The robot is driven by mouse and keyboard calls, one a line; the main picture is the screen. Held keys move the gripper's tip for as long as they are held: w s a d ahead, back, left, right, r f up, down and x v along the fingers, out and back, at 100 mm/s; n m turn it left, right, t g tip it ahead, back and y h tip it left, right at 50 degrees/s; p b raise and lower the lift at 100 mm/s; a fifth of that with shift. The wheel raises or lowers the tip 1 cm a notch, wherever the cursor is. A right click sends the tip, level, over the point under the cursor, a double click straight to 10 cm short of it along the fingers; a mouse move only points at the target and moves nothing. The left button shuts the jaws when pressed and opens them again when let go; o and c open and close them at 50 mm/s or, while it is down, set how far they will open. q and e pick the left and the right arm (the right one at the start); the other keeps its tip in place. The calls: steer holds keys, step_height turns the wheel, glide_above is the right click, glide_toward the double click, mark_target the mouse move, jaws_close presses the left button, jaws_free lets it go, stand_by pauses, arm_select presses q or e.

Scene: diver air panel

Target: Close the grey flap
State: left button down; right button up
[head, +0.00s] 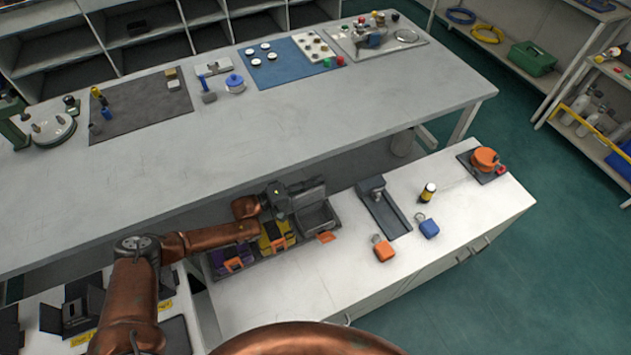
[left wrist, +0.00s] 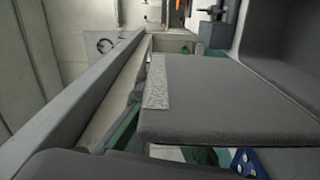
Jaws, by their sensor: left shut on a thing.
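The grey flap (head: 308,187) stands raised at the back of the open grey bin (head: 318,217), at the right end of a row of bins on the near white counter. My left gripper (head: 283,198) is at the flap's left end, its jaws shut on the flap. In the left wrist view the flap (left wrist: 225,105) shows large and close, as a dark grey plate with a lighter rough patch on its edge. The exact finger contact is hard to make out. My right gripper is not in view.
A yellow bin (head: 275,237) and a purple bin (head: 233,259) stand left of the grey bin. A grey tray (head: 384,212), orange padlock (head: 383,249) and blue padlock (head: 428,227) lie to the right. The long bench (head: 240,150) edge runs close behind. The counter front is clear.

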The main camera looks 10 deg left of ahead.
mark_target(320, 187)
arm_select(q)
steer(key=shift+s, duration=0.15)
steer(key=s+m+p, duration=0.1)
steer(key=s+d+m, duration=0.1)
steer(key=shift+d+r+m+p, duration=0.15)
steer(key=shift+r+m+p, duration=0.1)
steer(key=shift+m+p, duration=0.15)
steer(key=shift+s+d+f, duration=0.1)
steer(key=shift+s+d, duration=0.1)
steer(key=shift+s, duration=0.05)
steer(key=c, duration=2.1)
jaws_free()
